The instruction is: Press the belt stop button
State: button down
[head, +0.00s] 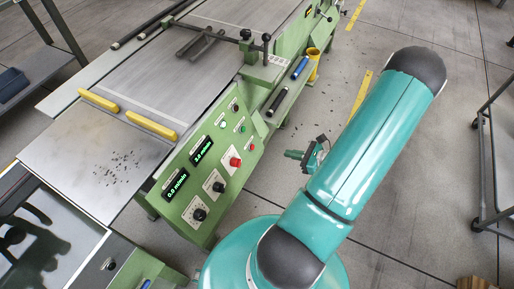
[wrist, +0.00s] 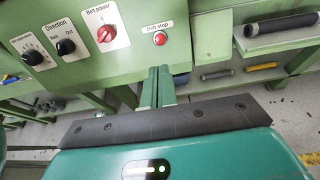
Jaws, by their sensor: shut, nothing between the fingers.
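The belt stop button (wrist: 160,39) is a small red round button under a "Belt stop" label on the green control panel (wrist: 130,62). In the head view the button (head: 251,146) is at the panel's lower right end, past the red belt power knob (head: 235,162). My gripper (wrist: 159,72) is shut and empty, its fingertips just below the button in the wrist view. In the head view my gripper (head: 288,153) points left toward the panel, with a visible gap to the button. I cannot tell the exact distance in depth.
The belt power knob (wrist: 105,34) and direction knob (wrist: 66,47) sit left of the button. A shelf with a dark roller (wrist: 283,24) juts out at the right. Yellow guide bars (head: 150,125) lie on the machine's top. Floor right of the machine is mostly open.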

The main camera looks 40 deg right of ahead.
aim_at(253, 147)
jog(key=x, duration=1.3)
jog(key=shift+w, duration=0.1)
jog(key=shift+w+a+f, duration=0.1)
jog(key=shift+w+a, duration=0.05)
jog(key=shift+w, duration=0.15)
